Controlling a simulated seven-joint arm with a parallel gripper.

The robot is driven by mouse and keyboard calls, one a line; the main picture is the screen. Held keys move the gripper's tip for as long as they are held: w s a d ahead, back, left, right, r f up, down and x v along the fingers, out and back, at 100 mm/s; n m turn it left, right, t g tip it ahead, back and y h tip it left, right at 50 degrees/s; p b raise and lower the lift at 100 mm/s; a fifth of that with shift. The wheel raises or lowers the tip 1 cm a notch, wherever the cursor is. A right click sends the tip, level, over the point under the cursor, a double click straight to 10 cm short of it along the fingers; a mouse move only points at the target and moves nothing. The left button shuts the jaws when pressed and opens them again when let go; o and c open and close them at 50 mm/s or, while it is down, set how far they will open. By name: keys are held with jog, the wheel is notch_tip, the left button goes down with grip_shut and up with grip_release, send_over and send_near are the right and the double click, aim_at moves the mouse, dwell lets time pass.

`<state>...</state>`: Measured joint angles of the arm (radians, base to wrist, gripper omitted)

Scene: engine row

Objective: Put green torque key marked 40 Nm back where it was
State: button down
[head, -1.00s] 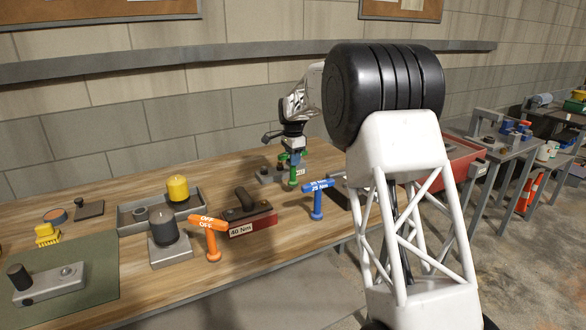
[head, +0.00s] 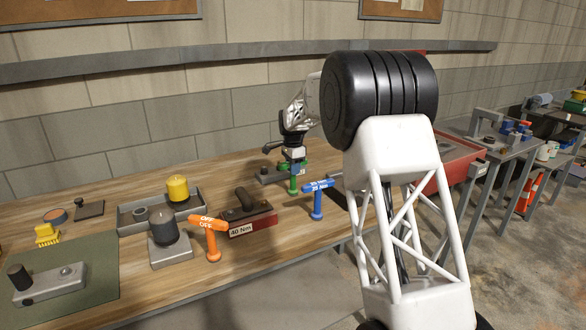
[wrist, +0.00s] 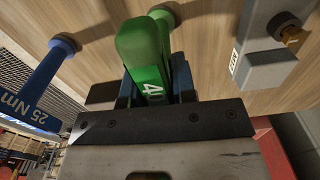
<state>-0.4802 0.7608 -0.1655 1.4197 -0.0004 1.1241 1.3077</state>
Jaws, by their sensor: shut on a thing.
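The green torque key (head: 294,184) hangs below my gripper (head: 294,167) at the back middle of the bench. In the wrist view the green key (wrist: 146,55) lies between the fingers of my gripper (wrist: 155,85), with part of the white "40" marking visible. The fingers are shut on its head. Its round foot points down at the wood; I cannot tell whether it touches. A red block (head: 262,222) with a dark handle carries a "40 Nm" label and stands front left of the key.
A blue 25 Nm key (head: 317,203) stands to the front right, also in the wrist view (wrist: 45,80). An orange OFF key (head: 211,243) stands left of the red block. A grey block (wrist: 265,40) with a brass part is close to the green key. A grey tray (head: 130,222) is further left.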

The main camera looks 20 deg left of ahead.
jog(key=c, duration=0.9)
grip_release()
jog(key=shift+f, duration=0.1)
notch_tip(320, 180, up, 12)
jog(key=shift+r, duration=0.1)
jog(key=shift+r, duration=0.1)
dwell(0.5)
